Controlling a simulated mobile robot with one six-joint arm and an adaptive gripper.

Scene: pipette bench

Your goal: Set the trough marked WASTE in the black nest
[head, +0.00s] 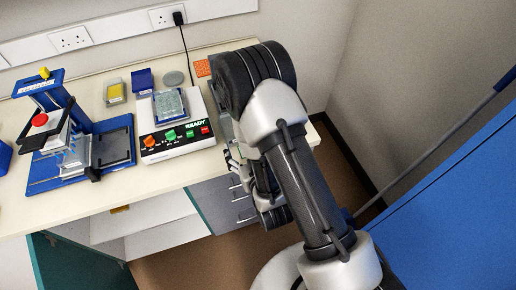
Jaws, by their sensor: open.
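No lettering reading WASTE is legible in the head view, so I cannot tell which thing, if any, is that trough. A dark flat plate (117,147) lies in the blue-framed station at the left of the bench; I cannot tell whether it is the black nest. My gripper (234,158) shows only in part beside my bent arm, near the bench's front edge. It is open, and I see nothing held in it.
A white instrument (178,139) marked READY stands mid-bench with a blue-rimmed tray (170,106) on top. Behind it are a blue box (143,80), a grey disc (174,79) and an orange rack (202,68). A yellow-topped box (115,91) stands left. A blue panel (460,200) is at right.

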